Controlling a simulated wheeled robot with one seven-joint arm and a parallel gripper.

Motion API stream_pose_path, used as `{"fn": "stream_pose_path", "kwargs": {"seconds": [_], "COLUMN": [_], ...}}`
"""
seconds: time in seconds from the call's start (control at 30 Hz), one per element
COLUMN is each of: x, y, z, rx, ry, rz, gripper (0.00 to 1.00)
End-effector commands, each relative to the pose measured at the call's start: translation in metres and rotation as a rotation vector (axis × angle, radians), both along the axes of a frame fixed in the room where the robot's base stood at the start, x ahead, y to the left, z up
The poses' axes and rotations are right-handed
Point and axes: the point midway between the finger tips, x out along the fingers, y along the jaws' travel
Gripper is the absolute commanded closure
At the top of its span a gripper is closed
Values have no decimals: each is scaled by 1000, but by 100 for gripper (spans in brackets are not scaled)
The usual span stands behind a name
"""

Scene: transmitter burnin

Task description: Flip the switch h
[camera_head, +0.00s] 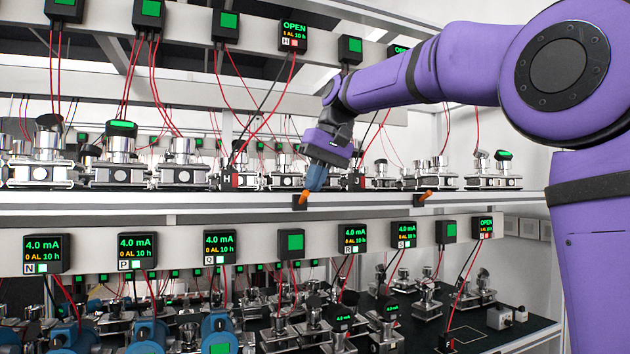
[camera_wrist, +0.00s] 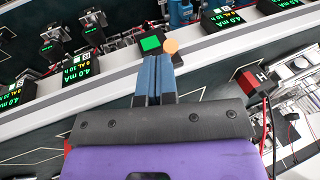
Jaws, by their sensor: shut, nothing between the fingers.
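A small orange switch lever (camera_head: 303,197) sticks out from the front edge of the upper shelf, right of a red block marked H (camera_head: 228,180). In the wrist view the orange lever (camera_wrist: 171,46) shows as a round tip just beyond my fingers, and the red H block (camera_wrist: 250,83) is at the right. My gripper (camera_head: 311,188) is shut and empty, with its blue fingers pointing down at the lever. In the wrist view my gripper (camera_wrist: 155,62) has its fingertips close beside the lever; I cannot tell whether they touch. A display marked H (camera_head: 293,36) above reads OPEN.
A second orange lever (camera_head: 425,195) sits further right on the same edge, right of a block marked J (camera_head: 353,181). Metal fixtures with red wires fill the shelf behind my gripper. Displays such as Q (camera_head: 219,247) and R (camera_head: 352,239) hang below. Space in front of the edge is clear.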

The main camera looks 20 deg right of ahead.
Motion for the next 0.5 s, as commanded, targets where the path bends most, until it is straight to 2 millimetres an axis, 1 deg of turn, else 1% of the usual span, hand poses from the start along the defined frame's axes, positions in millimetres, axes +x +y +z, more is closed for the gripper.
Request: {"fn": "stream_pose_path", "kwargs": {"seconds": [0.27, 0.5], "x": [-1, -3], "y": [0, 0], "z": [0, -1], "rx": [0, 0], "ry": [-8, -56], "rz": [-1, -1], "gripper": [100, 100]}}
